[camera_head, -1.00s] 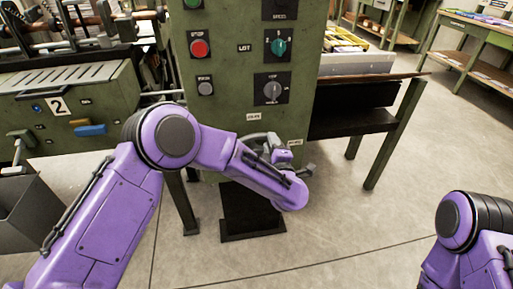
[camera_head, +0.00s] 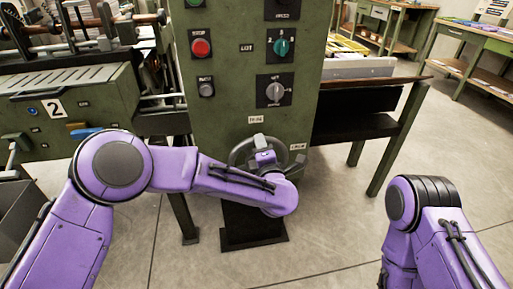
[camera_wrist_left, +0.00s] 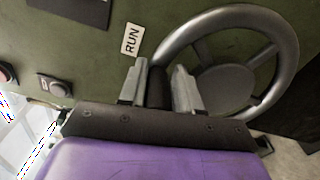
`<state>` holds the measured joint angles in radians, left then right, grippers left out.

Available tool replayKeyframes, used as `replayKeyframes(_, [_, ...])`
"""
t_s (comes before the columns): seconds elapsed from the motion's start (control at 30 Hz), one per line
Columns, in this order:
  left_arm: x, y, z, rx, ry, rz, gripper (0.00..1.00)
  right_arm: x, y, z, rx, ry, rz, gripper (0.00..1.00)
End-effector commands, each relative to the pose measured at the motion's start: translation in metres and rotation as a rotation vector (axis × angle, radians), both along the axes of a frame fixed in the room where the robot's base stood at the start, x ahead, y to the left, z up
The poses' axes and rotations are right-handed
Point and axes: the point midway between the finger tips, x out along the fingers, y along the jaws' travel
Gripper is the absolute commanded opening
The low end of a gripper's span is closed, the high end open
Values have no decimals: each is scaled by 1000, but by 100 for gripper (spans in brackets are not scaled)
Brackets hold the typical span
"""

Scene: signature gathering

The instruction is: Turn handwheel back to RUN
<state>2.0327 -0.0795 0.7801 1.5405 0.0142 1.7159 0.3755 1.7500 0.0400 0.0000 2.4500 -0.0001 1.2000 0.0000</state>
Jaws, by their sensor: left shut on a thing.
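The grey handwheel (camera_head: 236,153) sits low on the front of the green machine cabinet, partly hidden by my left arm. In the left wrist view its spoked rim (camera_wrist_left: 284,48) shows to the right of the fingers. My left gripper (camera_head: 264,157) is at the upper part of the wheel. In the wrist view its fingers (camera_wrist_left: 159,84) are shut on the dark handle (camera_wrist_left: 156,90) of the wheel. A white RUN label (camera_wrist_left: 132,39) is on the panel close beside the fingers. My right arm shows at the lower right, but its gripper is out of view.
Above the wheel are a red button (camera_head: 201,47), a green selector (camera_head: 282,46) and a grey dial (camera_head: 274,91). Two small labels (camera_head: 256,119) (camera_head: 298,147) sit near the wheel. A dark side table (camera_head: 362,113) stands right of the cabinet. Floor in front is open.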

Motion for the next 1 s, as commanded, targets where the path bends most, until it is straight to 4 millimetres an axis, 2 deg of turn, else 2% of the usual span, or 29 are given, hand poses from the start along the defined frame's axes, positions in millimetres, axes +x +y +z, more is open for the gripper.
replayKeyframes(0.03, [3,0,9,-8,-19,0,0,0,0,1,0,0,0,52])
replayKeyframes(0.27, [3,0,9,-8,-19,1,0,0,0,1,0,0,0,52])
replayKeyframes(0.3, [3,0,9,-8,-19,1,42,0,0,1,0,0,0,52])
replayKeyframes(0.33, [3,0,9,-8,-19,1,52,0,0,1,0,0,0,52])
replayKeyframes(0.77, [-1,0,4,-1,-8,0,52,0,0,1,0,0,0,52])
replayKeyframes(0.87, [-14,-4,4,-1,-8,-2,52,0,0,2,0,0,0,52])
replayKeyframes(1.0, [-47,-12,5,0,-9,-4,52,0,0,3,0,0,0,52])
